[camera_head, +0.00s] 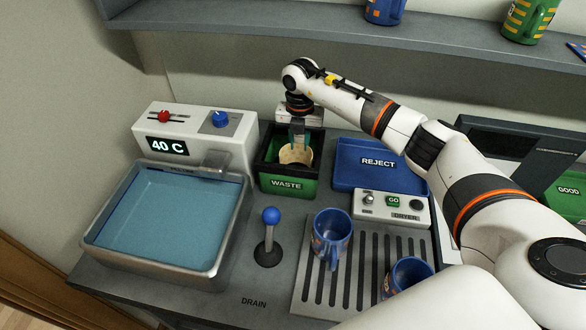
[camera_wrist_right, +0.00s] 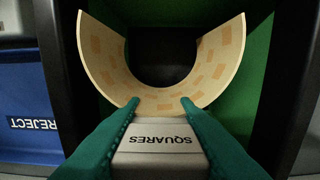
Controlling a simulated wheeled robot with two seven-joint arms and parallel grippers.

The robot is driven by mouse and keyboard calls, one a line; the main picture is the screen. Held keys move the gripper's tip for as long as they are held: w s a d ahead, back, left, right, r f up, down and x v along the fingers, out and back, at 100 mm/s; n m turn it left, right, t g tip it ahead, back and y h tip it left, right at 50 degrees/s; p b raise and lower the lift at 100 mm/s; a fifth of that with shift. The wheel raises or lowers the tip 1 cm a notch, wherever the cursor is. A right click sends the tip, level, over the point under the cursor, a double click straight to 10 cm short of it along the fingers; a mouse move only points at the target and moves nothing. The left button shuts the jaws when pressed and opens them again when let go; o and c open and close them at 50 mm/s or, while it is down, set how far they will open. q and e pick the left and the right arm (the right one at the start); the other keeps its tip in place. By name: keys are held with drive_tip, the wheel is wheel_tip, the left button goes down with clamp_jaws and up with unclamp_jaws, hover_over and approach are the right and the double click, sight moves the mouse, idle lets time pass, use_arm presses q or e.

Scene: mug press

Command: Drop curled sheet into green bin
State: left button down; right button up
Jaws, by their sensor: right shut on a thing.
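The curled sheet (camera_wrist_right: 165,95) is cream with tan squares and bends in a U shape. My right gripper (camera_wrist_right: 158,104) is shut on its lower edge, with green fingertips on either side in the right wrist view. In the head view the sheet (camera_head: 296,154) shows at the mouth of the green bin (camera_head: 287,184), marked WASTE. My right gripper (camera_head: 299,140) points down over this bin from above. The bin's green inner walls surround the sheet in the right wrist view. I cannot tell whether the sheet touches the bin. My left gripper is not in view.
A water basin (camera_head: 224,246) stands left of the bin, with a temperature box (camera_head: 190,150) behind it. A blue REJECT tray (camera_head: 351,181) is to the right. Two blue mugs (camera_head: 331,232) stand on the slotted drain rack (camera_head: 309,284). A blue-knobbed lever (camera_head: 270,216) stands in front.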

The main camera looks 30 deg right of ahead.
drive_tip(key=shift+f, duration=0.4)
drive_tip(key=o, duration=0.9)
